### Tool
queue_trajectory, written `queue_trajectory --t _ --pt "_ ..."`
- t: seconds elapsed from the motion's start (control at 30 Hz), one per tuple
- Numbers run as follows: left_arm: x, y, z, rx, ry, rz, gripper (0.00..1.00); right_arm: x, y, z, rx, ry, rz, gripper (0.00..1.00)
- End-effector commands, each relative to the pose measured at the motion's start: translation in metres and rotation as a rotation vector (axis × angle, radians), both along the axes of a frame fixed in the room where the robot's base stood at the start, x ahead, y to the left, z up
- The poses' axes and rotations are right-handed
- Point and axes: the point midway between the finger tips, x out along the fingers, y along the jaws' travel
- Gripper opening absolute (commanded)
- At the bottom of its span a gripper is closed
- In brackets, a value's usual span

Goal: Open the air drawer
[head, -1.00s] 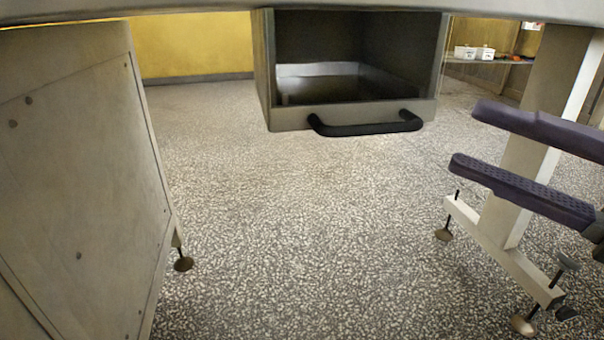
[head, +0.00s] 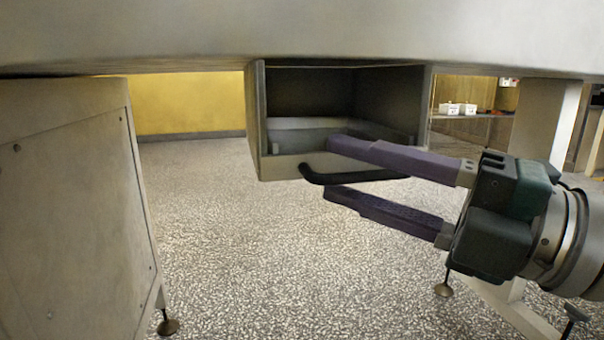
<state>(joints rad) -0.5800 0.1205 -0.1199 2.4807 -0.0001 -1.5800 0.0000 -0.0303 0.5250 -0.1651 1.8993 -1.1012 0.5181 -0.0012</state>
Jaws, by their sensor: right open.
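The air drawer (head: 283,166) sits in a grey open-fronted housing (head: 256,115) under the machine. Its low front panel carries a black bar handle (head: 318,176). My right gripper (head: 327,168) reaches in from the right, its two purple fingers open. In the picture the upper finger lies just above the handle and the lower finger just below it. The jaws hold nothing visible. My left gripper is not in view.
A pale metal cabinet (head: 70,200) on adjustable feet stands at the left. The machine's wide underside (head: 300,35) spans the top. A support leg (head: 545,125) stands behind my right arm. The speckled floor (head: 240,260) below the drawer is clear. White containers (head: 458,108) sit far back right.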

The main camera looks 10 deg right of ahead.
Motion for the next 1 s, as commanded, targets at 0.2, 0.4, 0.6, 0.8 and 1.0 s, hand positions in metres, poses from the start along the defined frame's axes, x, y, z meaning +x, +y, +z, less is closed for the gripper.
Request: queue_trajectory --t 0.2,0.4,0.6,0.8,1.0 --pt "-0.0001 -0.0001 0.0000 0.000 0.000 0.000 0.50 -0.0002 -0.0002 -0.0001 0.001 0.001 0.000 0.33" --pt "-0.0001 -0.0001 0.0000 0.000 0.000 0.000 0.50 -0.0003 -0.0002 -0.0002 0.001 0.001 0.000 0.11" --pt "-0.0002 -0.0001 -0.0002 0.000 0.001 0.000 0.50 -0.0004 -0.0003 -0.0002 0.001 0.001 0.000 0.00" --pt "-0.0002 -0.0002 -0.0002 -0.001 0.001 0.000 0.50 -0.0004 -0.0003 -0.0002 0.001 0.001 0.000 0.00" --pt "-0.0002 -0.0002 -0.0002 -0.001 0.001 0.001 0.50 -0.0004 -0.0003 -0.0001 0.001 0.001 0.000 0.00"
